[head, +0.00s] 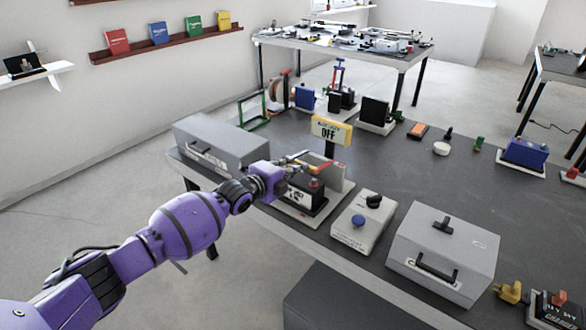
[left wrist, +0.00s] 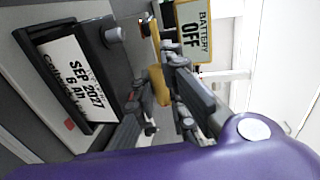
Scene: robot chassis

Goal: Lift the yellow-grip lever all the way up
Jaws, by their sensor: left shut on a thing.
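The yellow-grip lever (head: 324,166) shows only in part beside my left gripper, under the yellow sign reading OFF (head: 331,131). My left gripper (head: 303,160) reaches in from the left over the black battery (head: 306,196). In the left wrist view the yellow grip (left wrist: 159,86) lies between the two dark fingers, and the gripper is shut on it. The battery's date label (left wrist: 75,85) is at the left and the BATTERY OFF sign (left wrist: 193,35) is at the top. The fingers hide part of the lever. My right gripper is not in view.
A grey box (head: 215,145) stands left of the battery unit. A light panel with a blue button and a black knob (head: 362,226) and another grey box (head: 443,254) stand to its right. The dark tabletop (head: 400,175) behind these is mostly clear.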

